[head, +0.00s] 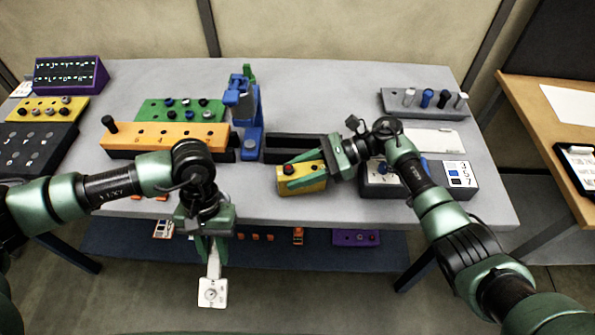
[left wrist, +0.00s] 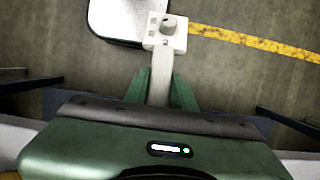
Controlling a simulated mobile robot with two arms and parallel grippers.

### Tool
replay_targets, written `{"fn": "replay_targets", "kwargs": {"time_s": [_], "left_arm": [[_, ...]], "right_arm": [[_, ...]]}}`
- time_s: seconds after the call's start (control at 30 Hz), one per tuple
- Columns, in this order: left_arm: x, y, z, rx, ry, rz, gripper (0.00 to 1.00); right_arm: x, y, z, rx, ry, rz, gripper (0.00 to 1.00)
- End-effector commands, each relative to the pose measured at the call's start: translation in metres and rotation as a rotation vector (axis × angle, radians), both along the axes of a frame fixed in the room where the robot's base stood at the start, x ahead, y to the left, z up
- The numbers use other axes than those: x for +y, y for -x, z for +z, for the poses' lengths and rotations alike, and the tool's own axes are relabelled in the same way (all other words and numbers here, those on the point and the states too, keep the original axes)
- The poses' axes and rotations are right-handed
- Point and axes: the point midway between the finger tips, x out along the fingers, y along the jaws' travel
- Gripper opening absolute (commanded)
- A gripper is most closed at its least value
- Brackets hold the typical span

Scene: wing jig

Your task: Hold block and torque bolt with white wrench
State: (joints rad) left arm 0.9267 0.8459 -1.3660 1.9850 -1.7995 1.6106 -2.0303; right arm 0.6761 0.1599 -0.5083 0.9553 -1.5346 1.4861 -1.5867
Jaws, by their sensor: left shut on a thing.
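A white wrench (head: 213,290) with a square head and a round knob hangs below my left gripper (head: 211,255), in front of the table. My left gripper is shut on its shaft, and the wrench also shows in the left wrist view (left wrist: 163,55). A yellow block (head: 288,186) with a dark, red-based bolt (head: 289,169) on top sits near the table's front edge. My right gripper (head: 298,175) reaches it from the right, its green fingers along either side of the block's top. I cannot tell whether they press on it.
The grey table (head: 330,90) holds an orange rack (head: 165,132), a green rack (head: 180,108) and a blue clamp stand (head: 246,120) at left and middle. A grey box with number labels (head: 440,178) stands close to the right gripper. The far middle of the table is bare.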

Motion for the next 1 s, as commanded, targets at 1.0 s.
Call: {"fn": "replay_targets", "kwargs": {"time_s": [1.0], "left_arm": [[-0.106,-0.072,0.067,0.259,0.019,0.158,0.0]], "right_arm": [[0.0,0.0,0.001,-0.001,0.0,-0.001,0.0]]}}
